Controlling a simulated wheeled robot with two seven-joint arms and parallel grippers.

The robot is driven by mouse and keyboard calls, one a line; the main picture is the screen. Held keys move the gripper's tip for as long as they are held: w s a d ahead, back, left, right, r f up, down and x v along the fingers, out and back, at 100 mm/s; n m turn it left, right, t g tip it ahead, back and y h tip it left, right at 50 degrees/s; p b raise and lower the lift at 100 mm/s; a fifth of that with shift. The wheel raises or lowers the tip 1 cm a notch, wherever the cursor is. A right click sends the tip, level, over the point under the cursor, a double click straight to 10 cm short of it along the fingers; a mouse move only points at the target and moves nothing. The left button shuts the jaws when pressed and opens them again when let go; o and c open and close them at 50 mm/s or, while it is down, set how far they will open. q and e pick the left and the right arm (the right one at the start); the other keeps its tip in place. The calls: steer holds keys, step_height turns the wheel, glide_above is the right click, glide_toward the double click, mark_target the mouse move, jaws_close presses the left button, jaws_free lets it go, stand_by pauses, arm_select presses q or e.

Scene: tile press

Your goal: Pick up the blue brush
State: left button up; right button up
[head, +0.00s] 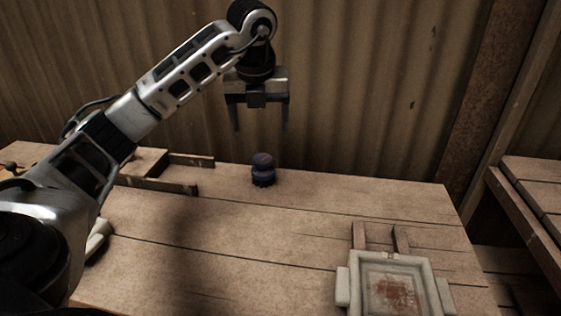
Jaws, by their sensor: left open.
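The blue brush (263,170) stands upright on the wooden table, near its back edge. It is short and round, dark blue, with a darker fringe at its bottom. My left gripper (259,126) is above the brush with its fingers pointing down. Its two fingers are spread apart with nothing between them, and a gap shows between the fingertips and the brush top. My right gripper is not in view.
The wooden table (330,199) is clear around the brush. A tile press (369,267) sits at the front right. A low wooden frame (160,187) lies left of the brush. A corrugated wall (370,90) rises behind the table. A wooden shelf (528,207) is at the right.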

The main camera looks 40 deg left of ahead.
mark_target(262, 158)
arm_select(q)
steer(key=x, duration=0.9)
steer(key=shift+s+a+b, duration=0.2)
steer(key=shift+a+b, duration=0.15)
steer(key=shift+w+x, duration=0.2)
steer(key=shift+x, duration=1.4)
steer(key=shift+w+x, duration=0.2)
steer(key=shift+x, duration=1.4)
steer(key=shift+r, duration=0.15)
steer(key=c, duration=1.1)
